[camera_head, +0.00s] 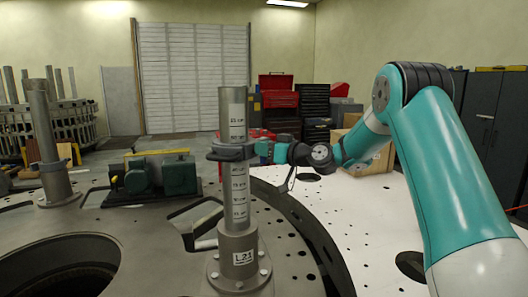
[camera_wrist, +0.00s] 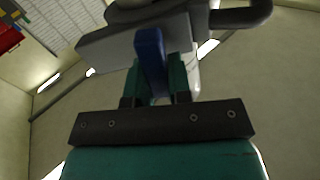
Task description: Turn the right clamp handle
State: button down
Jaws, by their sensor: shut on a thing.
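A grey post (camera_head: 236,185) with white labels, one reading L21, stands upright on a bolted flange at the centre of the head view. A dark grey clamp (camera_head: 230,152) sits around its upper part; its grey body also shows at the top of the wrist view (camera_wrist: 105,45). My gripper (camera_head: 264,150) reaches in from the right at the clamp's right side. In the wrist view, a blue clamp handle (camera_wrist: 150,55) lies between the two green fingers of my gripper (camera_wrist: 155,80), which are shut on it. In the head view the handle is hidden by the gripper.
The round turret plate (camera_head: 310,240) has holes and slots. A green motor unit (camera_head: 160,176) lies left of the post, and another post (camera_head: 47,145) stands at far left. A large opening (camera_head: 65,268) is at front left. Tool chests (camera_head: 280,105) stand behind.

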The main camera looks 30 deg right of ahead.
jog(key=m, duration=0.1)
jog(key=m+b, duration=0.1)
jog(key=m, duration=0.2)
jog(key=shift+w+d+f+b, duration=0.15)
jog(key=shift+d+b, duration=0.15)
jog(key=shift+b, duration=0.05)
jog(key=shift+w+d+f+m+p, duration=0.1)
jog(key=shift+f+m+p, duration=0.15)
jog(key=shift+m, duration=1.85)
jog(key=shift+w+d+f+m+p, duration=0.15)
jog(key=shift+m+p, duration=0.25)
jog(key=shift+m, duration=1.7)
jog(key=shift+s+d+f+m+p, duration=0.15)
jog(key=shift+m+p, duration=0.15)
jog(key=shift+m, duration=1.8)
jog(key=shift+w, duration=0.1)
jog(key=c, duration=1)
grip_release()
jog(key=shift+c, duration=0.2)
jog(key=shift+f, duration=0.1)
